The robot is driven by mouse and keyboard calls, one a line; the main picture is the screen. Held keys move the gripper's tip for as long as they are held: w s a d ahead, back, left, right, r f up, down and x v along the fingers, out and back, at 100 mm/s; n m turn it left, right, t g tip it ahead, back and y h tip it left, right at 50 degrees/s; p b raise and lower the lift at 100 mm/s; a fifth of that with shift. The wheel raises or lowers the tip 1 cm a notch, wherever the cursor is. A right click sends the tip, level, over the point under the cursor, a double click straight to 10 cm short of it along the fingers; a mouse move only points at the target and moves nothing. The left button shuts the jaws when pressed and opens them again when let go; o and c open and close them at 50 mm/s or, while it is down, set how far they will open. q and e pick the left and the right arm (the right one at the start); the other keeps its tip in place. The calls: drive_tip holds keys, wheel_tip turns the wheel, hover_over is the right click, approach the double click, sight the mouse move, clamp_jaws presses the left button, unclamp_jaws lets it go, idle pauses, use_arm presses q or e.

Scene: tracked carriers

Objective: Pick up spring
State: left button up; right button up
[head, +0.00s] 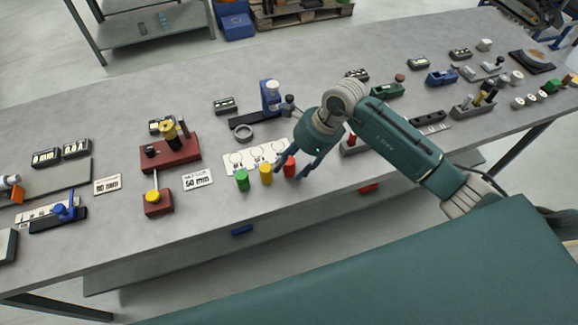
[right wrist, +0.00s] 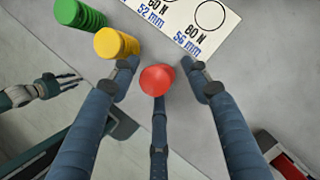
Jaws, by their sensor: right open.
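Three ribbed springs stand in a row near the table's front edge: a green spring (head: 242,180), a yellow spring (head: 266,174) and a red spring (head: 290,165). My right gripper (head: 296,172) is open, pointing down over the red spring. In the right wrist view the red spring (right wrist: 157,79) lies between its spread fingers, with the third finger below it. The yellow spring (right wrist: 112,43) and green spring (right wrist: 78,15) stand outside the left finger. What looks like my left gripper (right wrist: 45,89) shows at the left of that view; its opening is unclear.
A white card (head: 235,160) with printed circles lies behind the springs. A dark red lever fixture (head: 170,155) and a "50 mm" card (head: 198,178) stand to the left. A blue-topped device (head: 271,97) is behind.

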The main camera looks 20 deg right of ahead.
drive_tip(key=c, duration=1.1)
drive_tip(key=shift+c, duration=0.4)
drive_tip(key=shift+r, duration=0.15)
